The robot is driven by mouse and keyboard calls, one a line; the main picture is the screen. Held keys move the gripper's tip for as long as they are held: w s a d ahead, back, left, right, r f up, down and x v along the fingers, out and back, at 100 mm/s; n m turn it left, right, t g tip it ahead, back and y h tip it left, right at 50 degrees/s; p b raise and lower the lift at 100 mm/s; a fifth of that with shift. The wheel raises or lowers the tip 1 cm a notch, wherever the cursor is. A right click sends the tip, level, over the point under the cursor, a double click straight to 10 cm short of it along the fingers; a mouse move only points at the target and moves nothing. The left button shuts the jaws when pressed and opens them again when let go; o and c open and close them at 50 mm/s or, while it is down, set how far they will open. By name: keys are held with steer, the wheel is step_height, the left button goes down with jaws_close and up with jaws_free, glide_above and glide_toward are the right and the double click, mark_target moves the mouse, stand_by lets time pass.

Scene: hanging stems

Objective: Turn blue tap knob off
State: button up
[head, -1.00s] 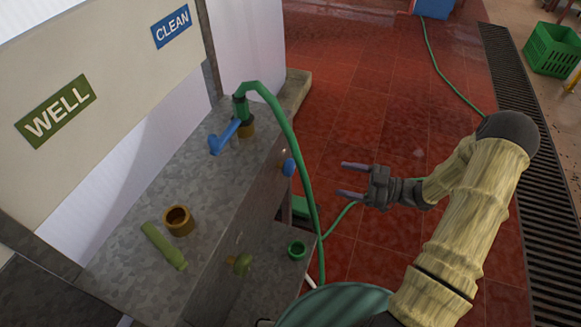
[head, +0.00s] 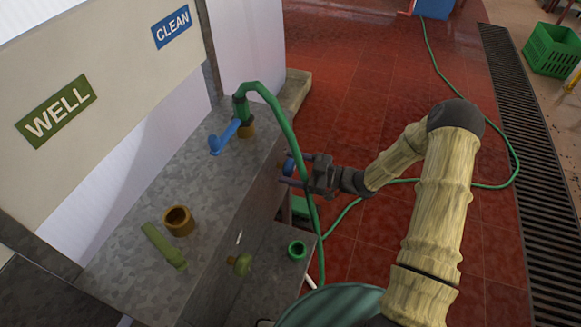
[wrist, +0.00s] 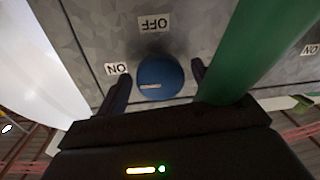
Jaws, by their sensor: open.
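The blue tap knob (head: 289,168) sits on the side face of the grey metal counter, below the blue spout. In the wrist view the round blue knob (wrist: 160,78) lies between my two fingers, with a pale mark on its lower left part. An OFF label (wrist: 154,23) and an ON label (wrist: 118,69) are on the metal around it, upside down in this view. My gripper (head: 292,170) is open around the knob, one finger on each side; it also shows in the wrist view (wrist: 158,88). I cannot tell whether the fingers touch the knob.
A green hose (head: 297,150) hangs from the tap, close by my gripper, and crosses in front of it. A green knob (head: 240,263) sits lower on the counter's face. WELL (head: 55,111) and CLEAN (head: 171,27) signs are above.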

steer(key=shift+w+a, duration=0.1)
steer(key=shift+a, duration=0.25)
steer(key=c, duration=1)
steer(key=shift+o, duration=0.2)
